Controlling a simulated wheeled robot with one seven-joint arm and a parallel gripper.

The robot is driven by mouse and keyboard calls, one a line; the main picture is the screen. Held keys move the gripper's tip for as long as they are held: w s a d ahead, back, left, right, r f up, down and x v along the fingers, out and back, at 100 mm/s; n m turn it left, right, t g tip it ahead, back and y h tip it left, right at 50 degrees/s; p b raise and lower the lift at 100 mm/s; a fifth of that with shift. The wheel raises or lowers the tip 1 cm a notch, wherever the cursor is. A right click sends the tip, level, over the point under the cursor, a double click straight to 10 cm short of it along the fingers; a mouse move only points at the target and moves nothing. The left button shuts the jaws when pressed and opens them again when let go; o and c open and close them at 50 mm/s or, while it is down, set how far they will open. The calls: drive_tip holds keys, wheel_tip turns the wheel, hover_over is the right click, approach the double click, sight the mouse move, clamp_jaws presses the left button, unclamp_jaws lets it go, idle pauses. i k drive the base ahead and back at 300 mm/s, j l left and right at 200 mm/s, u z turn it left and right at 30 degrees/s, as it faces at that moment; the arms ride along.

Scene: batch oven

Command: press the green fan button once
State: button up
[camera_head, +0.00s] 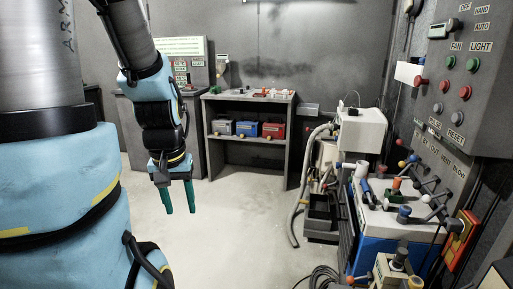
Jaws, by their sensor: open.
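The green fan button (451,62) is on the grey control panel (493,105) at the upper right, under the label FAN. A similar green button (473,64) sits just right of it, under the label LIGHT. Red buttons are in the row below. My gripper (178,200) hangs left of centre with its teal fingers pointing down and apart. It is open and empty, over the floor, far to the left of the panel and not touching anything.
A bench with coloured levers and handles (400,222) stands below the panel. A white box with a hose (361,130) is left of it. A shelf with coloured bins (248,129) stands at the back. The pale floor (240,235) in the middle is clear.

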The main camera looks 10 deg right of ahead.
sight(450, 62)
drive_tip(key=i+z, duration=0.2)
drive_tip(key=i, duration=0.8)
drive_tip(key=i+j+z, duration=0.25)
drive_tip(key=i, duration=0.7)
drive_tip(key=i+l, duration=0.05)
drive_tip(key=l, duration=0.05)
